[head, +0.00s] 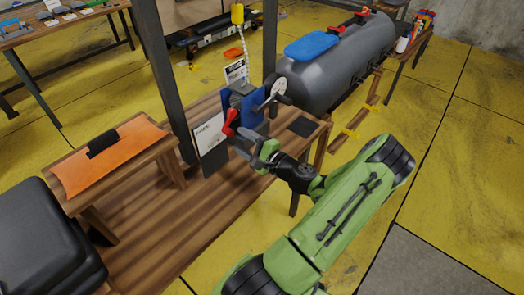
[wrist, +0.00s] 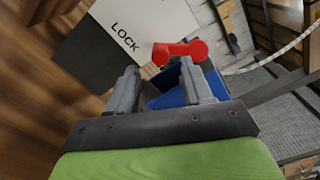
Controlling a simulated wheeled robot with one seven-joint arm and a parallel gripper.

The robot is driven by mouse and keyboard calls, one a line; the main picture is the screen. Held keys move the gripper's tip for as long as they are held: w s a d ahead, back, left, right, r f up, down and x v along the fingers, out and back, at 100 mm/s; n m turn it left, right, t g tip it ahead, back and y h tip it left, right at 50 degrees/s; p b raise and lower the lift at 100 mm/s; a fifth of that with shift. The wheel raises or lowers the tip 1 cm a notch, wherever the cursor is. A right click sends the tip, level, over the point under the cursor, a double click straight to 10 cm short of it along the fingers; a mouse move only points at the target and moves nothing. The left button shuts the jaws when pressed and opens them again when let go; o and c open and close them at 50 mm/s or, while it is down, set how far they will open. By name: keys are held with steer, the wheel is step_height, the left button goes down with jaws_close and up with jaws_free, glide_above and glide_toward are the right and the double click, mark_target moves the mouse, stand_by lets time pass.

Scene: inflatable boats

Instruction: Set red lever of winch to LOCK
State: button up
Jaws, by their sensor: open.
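The winch (head: 241,101) has a blue frame and a grey drum, and stands on the wooden bench. Its red lever (head: 230,122) is on the near left side. In the wrist view the red lever (wrist: 180,51) lies just beyond my fingertips, nearer the right finger. A white plate (wrist: 114,32) reads LOCK and sits left of the lever; the plate also shows in the head view (head: 210,134), beside the lever. My gripper (wrist: 158,72) is open, with its fingers apart and nothing clearly between them. In the head view my gripper (head: 252,147) is just below the lever.
The wooden bench (head: 130,245) extends toward the lower left. A dark post (head: 170,80) rises beside the winch. A crank handle (head: 277,92) is on the winch's right. An orange-topped stand (head: 105,155) is left, and a grey inflatable boat (head: 335,70) lies behind. Yellow floor at right is open.

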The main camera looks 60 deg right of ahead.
steer(key=v, duration=1.1)
steer(key=shift+s+p, duration=0.3)
steer(key=shift+s, duration=0.05)
steer(key=shift+a, duration=0.1)
